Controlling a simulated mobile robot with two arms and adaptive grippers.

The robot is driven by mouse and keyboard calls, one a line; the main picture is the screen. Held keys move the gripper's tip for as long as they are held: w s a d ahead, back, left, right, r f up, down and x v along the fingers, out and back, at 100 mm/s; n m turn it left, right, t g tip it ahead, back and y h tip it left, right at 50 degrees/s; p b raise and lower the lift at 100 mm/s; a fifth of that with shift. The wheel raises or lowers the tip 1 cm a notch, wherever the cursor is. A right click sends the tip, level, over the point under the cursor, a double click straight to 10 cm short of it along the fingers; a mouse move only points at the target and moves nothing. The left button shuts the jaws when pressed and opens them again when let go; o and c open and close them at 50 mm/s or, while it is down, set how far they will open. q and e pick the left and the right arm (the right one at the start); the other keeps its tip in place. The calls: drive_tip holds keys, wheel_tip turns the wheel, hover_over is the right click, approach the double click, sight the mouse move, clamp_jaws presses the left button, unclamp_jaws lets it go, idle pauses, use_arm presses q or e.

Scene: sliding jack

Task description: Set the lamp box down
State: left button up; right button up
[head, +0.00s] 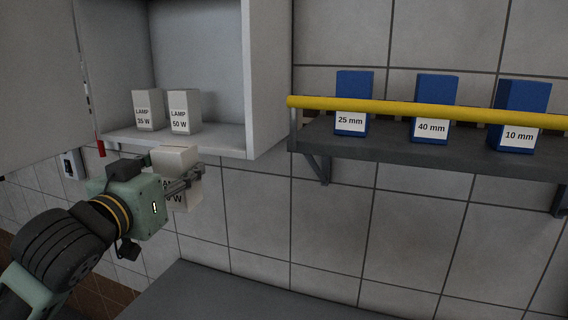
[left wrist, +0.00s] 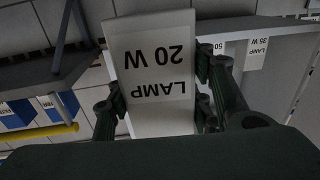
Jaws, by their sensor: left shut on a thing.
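A white lamp box (left wrist: 152,70) labelled "LAMP 20 W" is held in my left gripper (left wrist: 160,98), with a finger on each side of it. In the left wrist view its label is upside down. In the head view the lamp box (head: 174,158) is partly hidden behind my left gripper (head: 188,182), in front of and just below the cabinet's bottom edge. My right gripper is not in view.
An open white cabinet (head: 268,80) holds a 35 W lamp box (head: 146,110) and a 50 W lamp box (head: 184,112), with free floor to their right. A grey wall shelf (head: 400,146) with a yellow rail (head: 390,106) carries blue boxes (head: 436,92). A grey surface (head: 230,295) lies below.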

use_arm(q)
drive_tip(key=s+f+n+y+b, duration=0.1)
drive_tip(key=s+f+b, duration=0.35)
drive_tip(key=f, duration=0.85)
drive_tip(key=s+f+n+y+b, duration=0.1)
drive_tip(key=s+f+y+b, duration=0.3)
drive_tip(key=f, duration=0.9)
drive_tip(key=s+f+n+h+b, duration=0.1)
drive_tip(key=s+f+b, duration=0.35)
drive_tip(key=f, duration=0.95)
drive_tip(key=s+f+p, duration=0.1)
drive_tip(key=s+f, duration=0.1)
drive_tip(key=s, duration=0.7)
drive_tip(key=shift+s+d+f+p, duration=0.25)
drive_tip(key=shift+s+p, duration=0.05)
drive_tip(key=w+d+r+m+g+h, duration=0.2)
drive_tip(key=w+d+m+g+h, duration=0.2)
drive_tip(key=d+m+h, duration=0.2)
drive_tip(key=w+d+r+m+g+h, duration=0.3)
drive_tip(key=d+m+h, duration=0.4)
drive_tip(key=d+h, duration=0.3)
drive_tip(key=shift+w+d+g, duration=0.5)
drive_tip(key=shift+g, duration=0.7)
drive_tip(key=shift+g, duration=0.3)
